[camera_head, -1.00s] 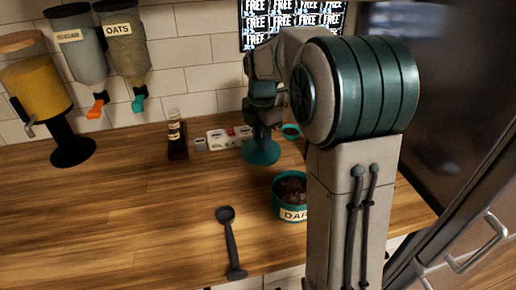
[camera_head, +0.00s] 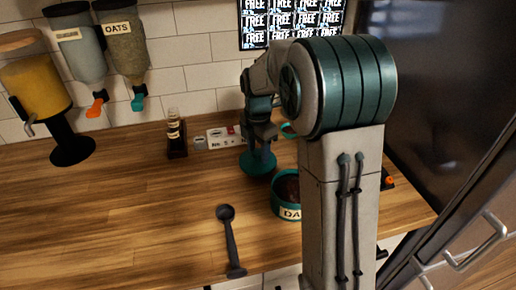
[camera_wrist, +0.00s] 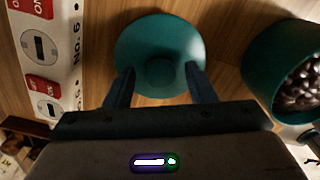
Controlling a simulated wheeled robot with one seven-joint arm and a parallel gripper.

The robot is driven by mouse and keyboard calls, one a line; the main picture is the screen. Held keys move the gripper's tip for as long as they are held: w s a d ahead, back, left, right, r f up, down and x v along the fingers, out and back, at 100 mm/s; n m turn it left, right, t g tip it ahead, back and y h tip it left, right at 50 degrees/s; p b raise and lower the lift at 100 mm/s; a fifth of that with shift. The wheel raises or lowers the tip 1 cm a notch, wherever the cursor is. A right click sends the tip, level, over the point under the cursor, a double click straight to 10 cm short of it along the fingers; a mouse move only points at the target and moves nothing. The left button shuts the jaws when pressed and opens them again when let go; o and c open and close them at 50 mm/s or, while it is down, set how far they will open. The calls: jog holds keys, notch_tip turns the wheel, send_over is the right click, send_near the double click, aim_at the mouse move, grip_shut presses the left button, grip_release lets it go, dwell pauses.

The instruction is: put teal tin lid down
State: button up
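The teal tin lid (camera_head: 256,166), a round disc with a small knob, appears to lie flat on the wooden counter, left of and behind the teal tin. It also shows in the wrist view (camera_wrist: 160,30), knob up. My gripper (camera_head: 258,148) is just above it. In the wrist view my gripper's fingers (camera_wrist: 158,74) stand apart on either side of the knob, with gaps visible. The open teal tin (camera_head: 287,207) holds dark beans and is partly hidden by my arm; it also shows in the wrist view (camera_wrist: 285,80).
A labelled power strip (camera_head: 222,138) lies behind the lid by the wall, with a small rack (camera_head: 176,138) to its left. A black scoop (camera_head: 230,240) lies in front. Dispensers (camera_head: 88,60) hang at left.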

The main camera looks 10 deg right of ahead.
aim_at(258, 152)
notch_tip(258, 152, up, 12)
jog(key=s+f+m+t, duration=0.1)
jog(key=s+f+m, duration=0.2)
jog(key=s+m, duration=0.8)
jog(key=s+f+m+t, duration=0.1)
jog(key=s+f+m, duration=0.2)
jog(key=s+m, duration=0.8)
jog(key=shift+s+f+m+t, duration=0.3)
jog(key=shift+s+f+t, duration=0.1)
jog(key=shift+s, duration=0.4)
